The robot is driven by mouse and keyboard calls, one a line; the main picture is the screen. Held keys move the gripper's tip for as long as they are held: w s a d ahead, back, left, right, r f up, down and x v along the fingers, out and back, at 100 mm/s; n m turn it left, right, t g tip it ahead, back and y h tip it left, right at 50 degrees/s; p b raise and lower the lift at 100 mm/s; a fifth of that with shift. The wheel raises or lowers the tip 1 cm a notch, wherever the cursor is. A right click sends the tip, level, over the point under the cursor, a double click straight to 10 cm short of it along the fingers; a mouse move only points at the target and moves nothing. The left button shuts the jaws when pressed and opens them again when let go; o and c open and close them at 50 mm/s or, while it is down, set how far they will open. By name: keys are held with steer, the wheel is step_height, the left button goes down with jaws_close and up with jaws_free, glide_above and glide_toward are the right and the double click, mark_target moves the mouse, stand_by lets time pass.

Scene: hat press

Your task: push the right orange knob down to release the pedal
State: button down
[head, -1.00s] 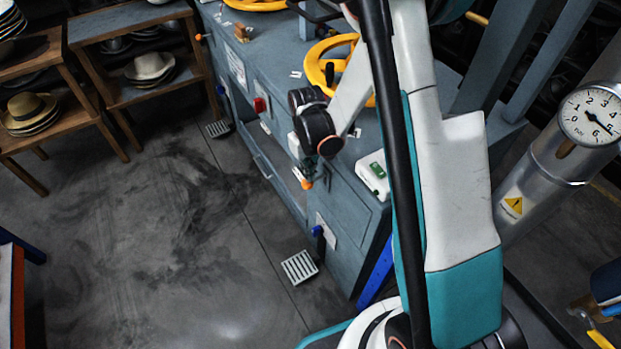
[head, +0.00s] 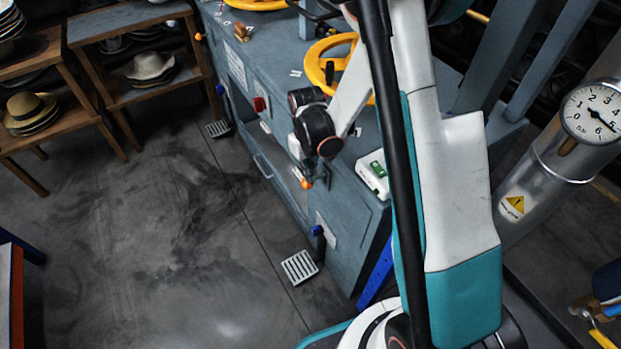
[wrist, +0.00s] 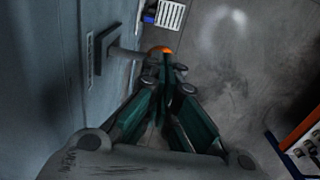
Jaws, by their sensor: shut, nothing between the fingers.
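The right orange knob (head: 306,183) sticks out from the front of the blue-grey press cabinet, above the right pedal (head: 299,267). In the wrist view the orange knob (wrist: 161,50) shows at the end of a grey lever, just beyond my fingertips and partly covered by them. My gripper (wrist: 166,72) is shut and empty, with its fingertips over or against the knob; I cannot tell whether they touch. The slotted pedal (wrist: 171,14) lies farther below, near the floor. In the head view my wrist hides most of the gripper.
The cabinet (head: 345,200) runs along one side, with a blue knob (head: 317,231) near the pedal. Another orange knob (head: 199,37) and a left pedal (head: 218,128) are farther off. Wooden hat shelves (head: 125,20) stand at the far left. The floor between is clear.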

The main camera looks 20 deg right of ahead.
steer(key=shift+f+b, duration=0.75)
steer(key=shift+f, duration=1.4)
steer(key=shift+r+p, duration=2.45)
steer(key=shift+r, duration=1.55)
